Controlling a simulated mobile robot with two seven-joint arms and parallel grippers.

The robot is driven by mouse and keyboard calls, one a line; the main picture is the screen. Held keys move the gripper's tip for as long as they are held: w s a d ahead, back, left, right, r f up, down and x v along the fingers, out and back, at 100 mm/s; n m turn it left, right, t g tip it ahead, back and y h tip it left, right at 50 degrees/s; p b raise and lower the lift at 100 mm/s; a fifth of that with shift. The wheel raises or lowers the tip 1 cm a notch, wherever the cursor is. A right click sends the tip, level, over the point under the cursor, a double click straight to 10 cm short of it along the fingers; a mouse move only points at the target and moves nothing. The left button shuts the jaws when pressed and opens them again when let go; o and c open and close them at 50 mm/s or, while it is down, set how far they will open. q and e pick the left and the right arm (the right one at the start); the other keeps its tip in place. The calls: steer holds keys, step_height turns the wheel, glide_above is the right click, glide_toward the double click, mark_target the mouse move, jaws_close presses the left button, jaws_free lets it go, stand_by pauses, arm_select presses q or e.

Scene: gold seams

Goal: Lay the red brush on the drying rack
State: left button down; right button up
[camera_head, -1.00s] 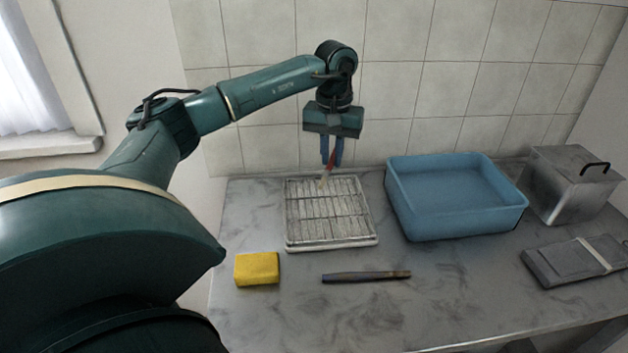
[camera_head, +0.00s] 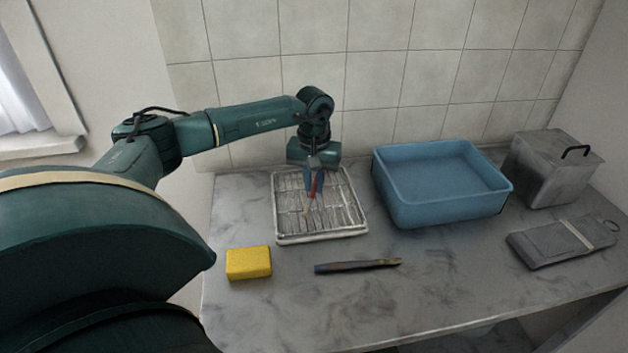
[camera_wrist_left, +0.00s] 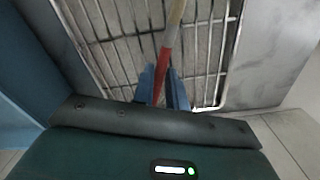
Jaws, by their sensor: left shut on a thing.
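My left gripper (camera_head: 314,182) is over the back part of the drying rack (camera_head: 322,237), a white-framed wire grid on the counter. Its blue fingers are shut on the red brush (camera_head: 317,190), whose pale tip points down and toward the front of the rack. In the left wrist view the red brush (camera_wrist_left: 169,45) runs out from between the fingers (camera_wrist_left: 164,88), with the wires of the rack (camera_wrist_left: 108,40) behind it. I cannot tell whether the brush touches the wires. My right gripper is not in view.
A yellow sponge (camera_head: 248,263) and a dark slim stick-like tool (camera_head: 357,266) lie in front of the rack. A blue basin (camera_head: 440,205) stands to its right, then a metal box (camera_head: 552,172) and a grey flat case (camera_head: 560,245). The tiled wall is close behind.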

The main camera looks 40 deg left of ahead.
mark_target(314, 187)
arm_select(q)
steer(key=shift+f, duration=0.1)
steer(key=c, duration=1.4)
jaws_free()
steer(key=shift+r, duration=0.4)
step_height(314, 187, up, 12)
steer(key=shift+f+b, duration=0.2)
steer(key=shift+b, duration=0.1)
